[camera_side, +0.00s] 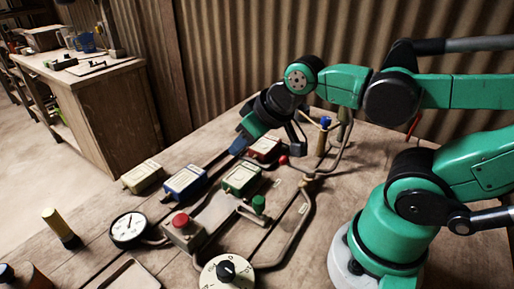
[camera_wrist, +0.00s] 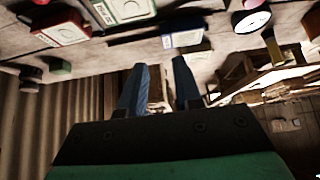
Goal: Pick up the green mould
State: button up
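The green mould (camera_side: 241,178) is a green block with a pale top plate, lying on the wooden table in the side view. It also shows at the top edge of the wrist view (camera_wrist: 124,10), partly cut off. My gripper (camera_side: 236,147) is beyond it and a little to its left in the side view, apart from it. In the wrist view my gripper (camera_wrist: 162,65) shows two blue fingers spread apart, with nothing between them.
Near the green mould lie a red mould (camera_side: 264,147), a blue mould (camera_side: 185,183) and a yellowish mould (camera_side: 142,177). A red-button box (camera_side: 184,231), a dial gauge (camera_side: 128,230), a round knob (camera_side: 226,271) and bent pipes (camera_side: 296,228) crowd the front.

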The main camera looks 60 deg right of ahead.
jog(key=o, duration=1)
jog(key=shift+c, duration=0.2)
jog(key=n+g, duration=0.7)
jog(key=n, duration=0.9)
send_over(240, 176)
notch_tip(240, 176, down, 6)
jog(key=shift+a+f, duration=0.1)
jog(key=shift+f+n, duration=0.55)
jog(key=shift+n, duration=0.35)
jog(key=shift+f, duration=2.75)
